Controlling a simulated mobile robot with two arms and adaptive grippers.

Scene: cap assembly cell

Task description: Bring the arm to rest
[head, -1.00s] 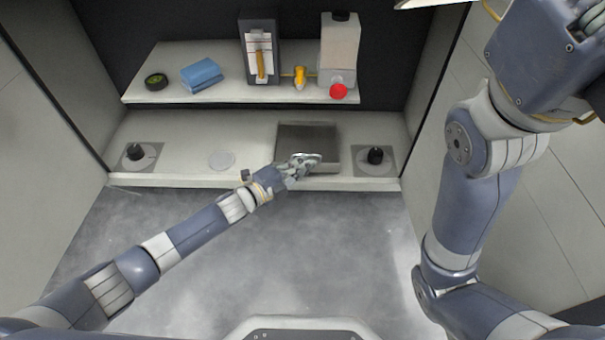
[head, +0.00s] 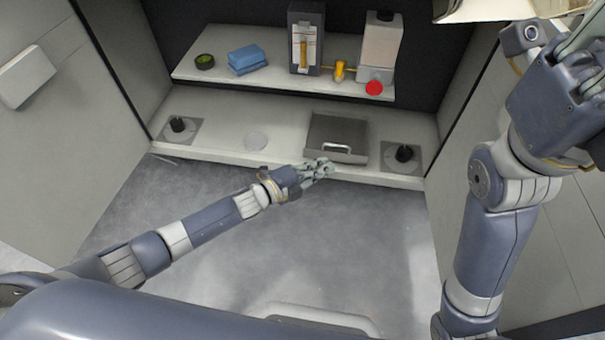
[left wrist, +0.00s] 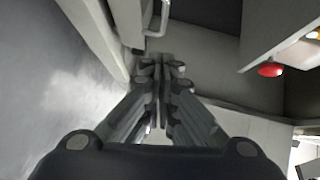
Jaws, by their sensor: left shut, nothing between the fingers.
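My left gripper (head: 322,168) is shut and empty. It is above the front edge of the counter, just in front of a grey metal box or lid (head: 335,128) with a bright handle (head: 336,149). In the left wrist view the closed fingers (left wrist: 161,65) point toward the handle (left wrist: 156,22), with a gap between them. My right arm rises on the right side of the head view. Its hand (head: 580,60) is at the top right corner, partly cut off, and its fingers do not show clearly.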

